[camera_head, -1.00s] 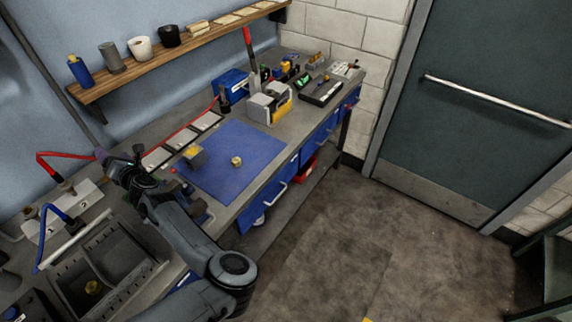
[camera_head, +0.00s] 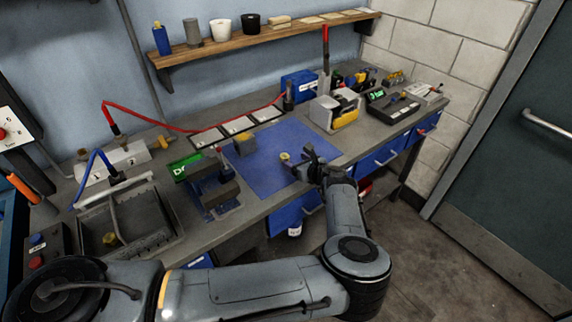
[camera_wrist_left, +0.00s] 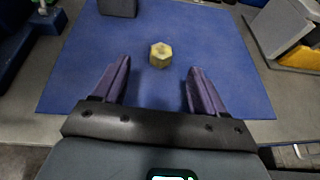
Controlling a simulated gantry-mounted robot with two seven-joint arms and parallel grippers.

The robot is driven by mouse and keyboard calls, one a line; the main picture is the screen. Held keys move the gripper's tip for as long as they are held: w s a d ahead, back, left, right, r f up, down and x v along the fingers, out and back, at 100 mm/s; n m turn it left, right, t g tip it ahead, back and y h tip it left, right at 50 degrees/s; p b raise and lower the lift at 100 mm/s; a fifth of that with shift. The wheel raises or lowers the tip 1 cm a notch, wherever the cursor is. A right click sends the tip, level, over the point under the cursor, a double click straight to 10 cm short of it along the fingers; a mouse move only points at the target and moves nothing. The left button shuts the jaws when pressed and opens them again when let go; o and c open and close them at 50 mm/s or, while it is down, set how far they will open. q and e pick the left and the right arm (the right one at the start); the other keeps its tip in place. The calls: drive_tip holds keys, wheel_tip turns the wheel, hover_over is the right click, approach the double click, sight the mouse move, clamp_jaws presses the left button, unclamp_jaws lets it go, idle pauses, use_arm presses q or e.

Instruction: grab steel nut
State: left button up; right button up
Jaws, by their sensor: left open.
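The steel nut (camera_head: 285,156) is a small yellowish hexagonal piece on the blue mat (camera_head: 262,180). In the left wrist view the nut (camera_wrist_left: 160,55) lies flat, a little beyond my fingertips and roughly centred between them. My left gripper (camera_head: 303,161) is close to the nut in the head view, just right of it. Its two purple fingers (camera_wrist_left: 160,76) are apart with nothing between them. The nut and the fingers do not appear to touch. My right gripper is not in view.
A grey and yellow machine (camera_head: 335,110) stands right of the mat. A vise-like fixture (camera_head: 214,190) and a grey tray (camera_head: 140,238) are on the left. Much of the mat is bare.

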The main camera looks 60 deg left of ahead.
sight(285, 156)
use_arm(q)
drive_tip(key=shift+b+x, duration=0.4)
drive_tip(key=shift+x, duration=1.1)
drive_tip(key=shift+f+x, duration=0.15)
drive_tip(key=shift+x, duration=1.15)
drive_tip(key=shift+f+x, duration=0.2)
drive_tip(key=shift+x, duration=1.1)
drive_tip(key=shift+w+d, duration=0.1)
drive_tip(key=shift+w, duration=0.15)
drive_tip(key=c, duration=1.2)
